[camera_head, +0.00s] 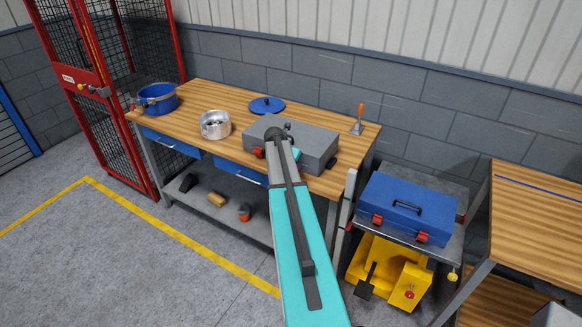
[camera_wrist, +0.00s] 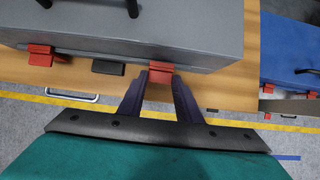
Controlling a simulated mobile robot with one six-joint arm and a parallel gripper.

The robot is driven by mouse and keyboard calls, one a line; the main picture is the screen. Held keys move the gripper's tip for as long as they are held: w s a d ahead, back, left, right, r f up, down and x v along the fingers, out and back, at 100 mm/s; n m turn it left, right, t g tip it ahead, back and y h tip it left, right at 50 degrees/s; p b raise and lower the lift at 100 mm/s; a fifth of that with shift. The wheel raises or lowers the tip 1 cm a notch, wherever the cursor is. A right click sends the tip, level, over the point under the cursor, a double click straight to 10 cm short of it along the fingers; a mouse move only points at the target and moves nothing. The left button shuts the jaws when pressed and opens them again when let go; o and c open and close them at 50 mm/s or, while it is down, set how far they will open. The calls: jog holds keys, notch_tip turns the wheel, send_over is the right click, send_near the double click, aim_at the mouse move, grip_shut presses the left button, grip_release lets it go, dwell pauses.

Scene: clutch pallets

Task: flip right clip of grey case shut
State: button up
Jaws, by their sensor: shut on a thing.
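The grey case (camera_head: 312,141) lies closed on the wooden workbench; its front side fills the top of the wrist view (camera_wrist: 120,35). Its left red clip (camera_wrist: 40,55) also shows in the head view (camera_head: 258,152). The right red clip (camera_wrist: 160,72) is at the case's front edge, between the two dark fingers of my gripper (camera_wrist: 160,80). My gripper is shut on this clip. The fingers partly cover it, so its exact angle is unclear. In the head view my arm hides the right clip and the fingers.
A blue pot (camera_head: 158,98), a metal pot (camera_head: 215,124) and a blue lid (camera_head: 267,105) are on the workbench (camera_head: 190,96). An orange-handled tool (camera_head: 359,118) stands at its right end. A blue case (camera_head: 405,206) lies on a lower cart to the right.

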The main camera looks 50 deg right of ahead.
jog(key=shift+s+d+f+y, duration=0.1)
jog(key=shift+f+y, duration=0.05)
jog(key=shift+y, duration=0.35)
jog(key=o, duration=1)
jog(key=shift+d, duration=0.1)
jog(key=shift+o, duration=0.2)
jog(key=shift+r, duration=0.3)
jog(key=b+v, duration=0.5)
jog(key=v, duration=0.8)
jog(key=shift+a+r, duration=0.15)
jog(key=shift+a, duration=0.05)
jog(key=shift+w, duration=0.2)
